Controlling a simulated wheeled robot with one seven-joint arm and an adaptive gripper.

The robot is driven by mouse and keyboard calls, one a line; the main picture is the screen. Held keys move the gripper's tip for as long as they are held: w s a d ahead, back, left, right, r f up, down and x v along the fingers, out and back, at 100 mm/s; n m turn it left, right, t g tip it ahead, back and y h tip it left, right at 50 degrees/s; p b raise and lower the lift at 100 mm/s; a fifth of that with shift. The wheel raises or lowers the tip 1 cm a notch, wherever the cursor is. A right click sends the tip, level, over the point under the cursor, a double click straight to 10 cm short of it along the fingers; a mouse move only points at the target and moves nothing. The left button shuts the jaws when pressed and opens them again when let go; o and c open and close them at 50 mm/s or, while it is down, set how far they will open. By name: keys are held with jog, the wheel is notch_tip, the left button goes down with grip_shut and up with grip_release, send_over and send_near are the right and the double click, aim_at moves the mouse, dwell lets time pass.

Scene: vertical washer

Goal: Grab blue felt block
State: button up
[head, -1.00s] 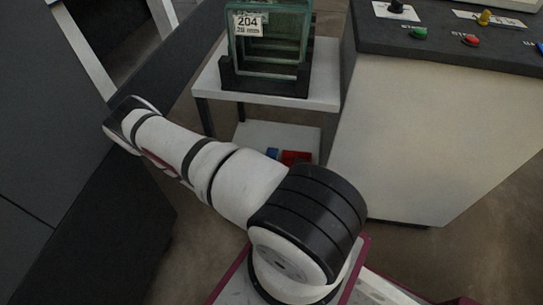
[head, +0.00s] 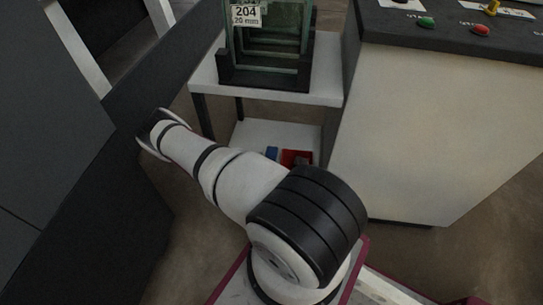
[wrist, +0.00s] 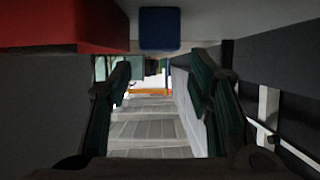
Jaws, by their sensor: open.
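The blue felt block (head: 271,153) is small in the head view, on the lower shelf of the white stand, just left of a red box. In the wrist view the blue block (wrist: 160,28) shows at the top middle, on the pale shelf surface. My gripper (wrist: 161,66) is open and empty, with its two dark green-padded fingers apart. The block appears above the gap between the fingertips in that picture and is not between them.
The red box (head: 296,158) is beside the block and also fills the wrist view's upper left (wrist: 65,25). The stand's upper shelf (head: 325,88) holds a black rack of glass panes (head: 266,45). A cream cabinet (head: 430,130) with buttons stands right; a dark panel (head: 100,220) stands left.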

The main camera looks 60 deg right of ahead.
aim_at(271, 154)
jog(key=b+x, duration=0.1)
jog(key=x, duration=0.4)
jog(key=shift+a+f+b, duration=0.15)
jog(key=shift+b, duration=0.25)
jog(key=c, duration=0.7)
